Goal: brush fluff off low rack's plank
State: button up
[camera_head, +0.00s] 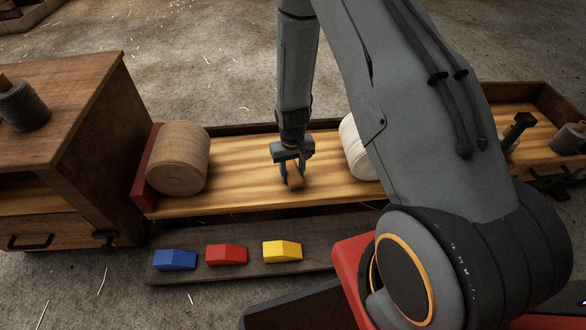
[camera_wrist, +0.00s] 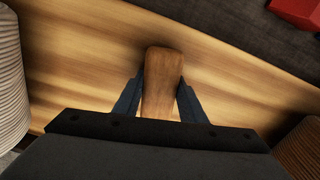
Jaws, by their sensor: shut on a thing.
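My gripper (camera_head: 293,170) is shut on a brown wooden piece, which looks like a brush handle (camera_head: 295,177). It is over the middle of the low rack's light wooden plank (camera_head: 240,185). In the wrist view the handle (camera_wrist: 160,80) stands between my two dark fingers, above the plank (camera_wrist: 80,60). I cannot see any bristles or tell whether the held piece touches the plank. No fluff can be made out on the visible part of the plank.
A tan rope spool (camera_head: 179,160) stands at the plank's left end, and a white spool (camera_head: 356,147) stands to the right, partly behind my arm. Blue (camera_head: 175,260), red (camera_head: 226,255) and yellow (camera_head: 283,251) blocks lie on a lower dark board (camera_head: 215,274). A wooden cabinet (camera_head: 75,130) stands left.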

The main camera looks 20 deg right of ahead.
aim_at(296, 164)
jog(key=shift+w+d+f+b, duration=0.15)
jog(key=shift+w+d+b, duration=0.05)
jog(key=shift+w, duration=0.65)
jog(key=shift+w+d+f+b, duration=0.1)
jog(key=shift+w+d+b, duration=0.05)
jog(key=shift+w, duration=0.7)
jog(key=shift+w+d, duration=0.1)
jog(key=shift+w, duration=0.15)
jog(key=shift+c, duration=0.7)
jog(key=shift+s+d+r+p, duration=0.1)
jog(key=shift+d+p, duration=0.1)
jog(key=shift+d, duration=0.2)
jog(key=shift+s+d+r+p, duration=0.1)
jog(key=shift+d+p, duration=0.1)
jog(key=shift+d, duration=0.15)
jog(key=shift+s+a+r+p, duration=0.1)
jog(key=shift+s+a+p, duration=0.1)
jog(key=shift+s+p, duration=0.55)
jog(key=shift+s+a+r+p, duration=0.1)
jog(key=shift+s+a+p, duration=0.1)
jog(key=shift+s+p, duration=0.5)
jog(key=shift+s+a+f, duration=0.1)
jog(key=shift+s+f, duration=0.1)
jog(key=shift+s, duration=0.3)
jog(key=shift+w, duration=0.1)
